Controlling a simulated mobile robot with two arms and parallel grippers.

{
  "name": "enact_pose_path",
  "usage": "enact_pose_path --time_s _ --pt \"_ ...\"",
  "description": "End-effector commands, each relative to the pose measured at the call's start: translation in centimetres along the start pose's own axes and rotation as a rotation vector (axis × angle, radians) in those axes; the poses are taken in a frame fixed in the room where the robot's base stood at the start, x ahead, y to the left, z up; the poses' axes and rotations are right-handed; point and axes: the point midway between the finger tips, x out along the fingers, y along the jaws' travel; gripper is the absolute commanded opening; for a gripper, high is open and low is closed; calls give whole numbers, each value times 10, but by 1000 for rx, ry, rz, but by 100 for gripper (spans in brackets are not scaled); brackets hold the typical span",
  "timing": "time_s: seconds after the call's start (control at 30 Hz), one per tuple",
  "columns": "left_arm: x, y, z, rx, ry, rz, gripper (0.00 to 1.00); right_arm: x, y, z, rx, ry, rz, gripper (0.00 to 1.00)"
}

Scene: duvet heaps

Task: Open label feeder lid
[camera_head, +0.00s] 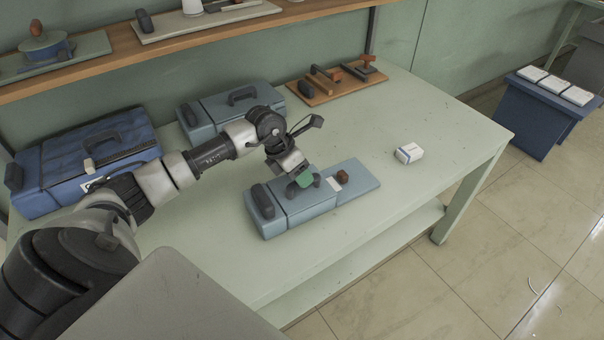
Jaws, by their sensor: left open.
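A blue-grey device that looks like the label feeder (298,212) sits near the table's front edge. It has a dark handle or knob on its left end, a raised box section, and a flat tray to the right with a small white label and a brown block. My left gripper (302,184) is open just above the box section; a small green piece shows at its fingers. I cannot tell whether it touches the device. The gripper and wrist hide part of its top. The lid looks shut. My right gripper is not in view.
A wooden board (330,92) with tools lies at the back right. A small white box (408,153) lies on the otherwise clear right part of the table (430,115). A wooden shelf (120,80) hangs above.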

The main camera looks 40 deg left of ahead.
Motion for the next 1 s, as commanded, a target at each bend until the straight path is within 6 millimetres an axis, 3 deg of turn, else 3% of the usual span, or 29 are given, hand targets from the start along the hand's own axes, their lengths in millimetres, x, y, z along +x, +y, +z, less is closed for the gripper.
enact_pose_path --time_s 0.17,0.47,0.77,1.0 --pt "14 0 0 1 -1 -1 48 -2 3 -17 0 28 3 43" --pt "16 0 0 1 -1 0 48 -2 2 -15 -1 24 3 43" --pt "16 0 0 1 -1 0 2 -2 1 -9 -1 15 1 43" --pt "16 0 0 1 -1 -1 0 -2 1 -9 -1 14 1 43"
